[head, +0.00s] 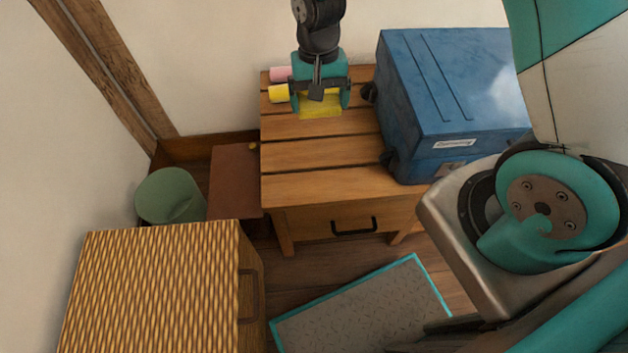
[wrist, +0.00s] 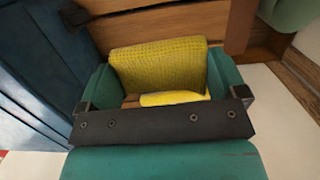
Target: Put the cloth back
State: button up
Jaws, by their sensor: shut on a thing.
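A yellow cloth (head: 320,106) with a knitted texture is between the fingers of my gripper (head: 320,98), over the back of the slatted wooden table (head: 310,183). The wrist view shows the cloth (wrist: 158,67) spanning the gap between the two teal fingers of my gripper (wrist: 165,80). My gripper is shut on it. I cannot tell whether the cloth touches the tabletop. A yellow roll (head: 278,94) and a pink roll (head: 280,74) lie just left of my gripper at the table's back left.
A blue case (head: 450,85) stands on the table close to the right of my gripper. A green bin (head: 170,197) and a woven-topped cabinet (head: 160,290) stand to the left. A grey rug with a teal border (head: 365,310) lies on the floor. The table's front left is clear.

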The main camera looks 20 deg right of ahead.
aim_at(315, 169)
jog(key=shift+s+a+f+b, duration=0.1)
jog(key=shift+a+f+b, duration=0.4)
jog(key=shift+f, duration=0.25)
notch_tip(315, 169, down, 19)
jog(key=b, duration=0.3)
jog(key=shift+f, duration=0.2)
jog(key=shift+f, duration=0.15)
jog(key=o, duration=0.5)
